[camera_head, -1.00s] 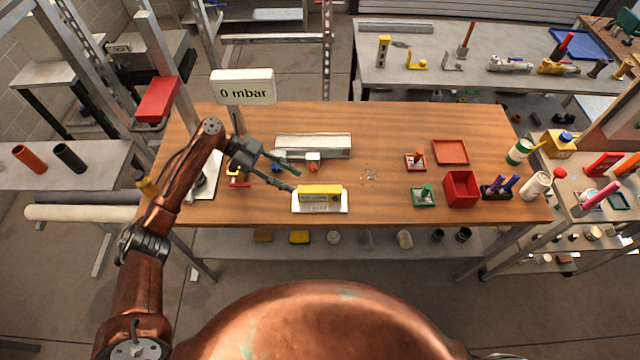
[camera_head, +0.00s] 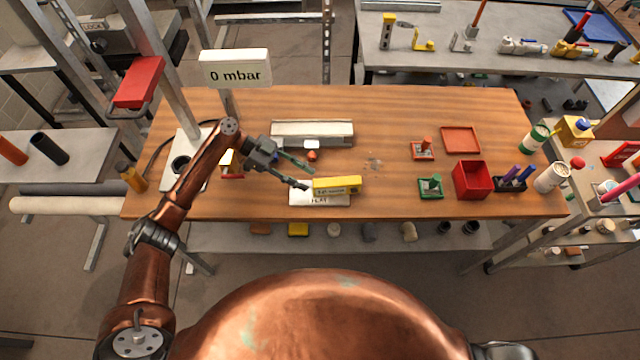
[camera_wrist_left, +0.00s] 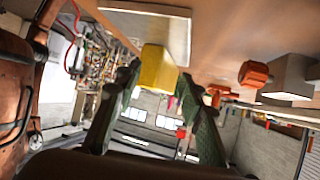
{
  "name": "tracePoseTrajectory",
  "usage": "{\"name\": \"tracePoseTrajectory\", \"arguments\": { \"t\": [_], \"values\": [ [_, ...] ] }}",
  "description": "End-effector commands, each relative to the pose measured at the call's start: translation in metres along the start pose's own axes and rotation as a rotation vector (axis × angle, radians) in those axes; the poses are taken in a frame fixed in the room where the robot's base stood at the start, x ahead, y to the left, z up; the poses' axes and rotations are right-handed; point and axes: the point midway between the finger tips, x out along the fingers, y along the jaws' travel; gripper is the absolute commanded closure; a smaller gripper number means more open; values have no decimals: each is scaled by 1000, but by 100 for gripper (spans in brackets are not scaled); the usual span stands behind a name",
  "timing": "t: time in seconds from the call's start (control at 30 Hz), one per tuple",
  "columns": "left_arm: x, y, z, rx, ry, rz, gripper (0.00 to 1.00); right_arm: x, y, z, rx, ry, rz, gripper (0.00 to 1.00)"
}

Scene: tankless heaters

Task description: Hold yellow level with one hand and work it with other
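The yellow level (camera_head: 337,186) is a small yellow block. In the head view it lies over the right part of a white plate marked FLAT (camera_head: 300,197) and sticks out past the plate's right edge. I cannot tell whether it rests on the plate or is raised. My left gripper (camera_head: 309,179) is open at the level's left end, with one fingertip touching or very close. In the left wrist view the level (camera_wrist_left: 157,68) shows between and beyond the spread green fingers (camera_wrist_left: 158,80), with the white plate (camera_wrist_left: 185,35) beside it. My right gripper is out of view.
A sign reading 0 mbar (camera_head: 235,69) stands at the back left. A grey channel (camera_head: 312,128) lies behind the level with an orange-and-white piece (camera_head: 312,155). A green stamp-like piece (camera_head: 431,188) and red box (camera_head: 472,180) stand right. The wood between is mostly clear.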

Motion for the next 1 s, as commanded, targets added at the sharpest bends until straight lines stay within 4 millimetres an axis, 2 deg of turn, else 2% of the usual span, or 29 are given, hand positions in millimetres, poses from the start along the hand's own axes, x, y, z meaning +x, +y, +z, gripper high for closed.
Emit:
{"name": "tracePoseTrajectory", "arguments": {
  "t": [0.2, 0.4, 0.83, 1.0],
  "values": [
    [29, 1, 1, 2, -1, 0, 64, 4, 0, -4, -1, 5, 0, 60],
    [46, 0, 0, 2, -2, -3, 64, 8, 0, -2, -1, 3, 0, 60],
    [51, -1, -1, 3, -3, -4, 64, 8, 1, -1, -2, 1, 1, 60],
    [51, -1, -1, 3, -3, -4, 75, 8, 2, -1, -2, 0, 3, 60]
  ]
}}
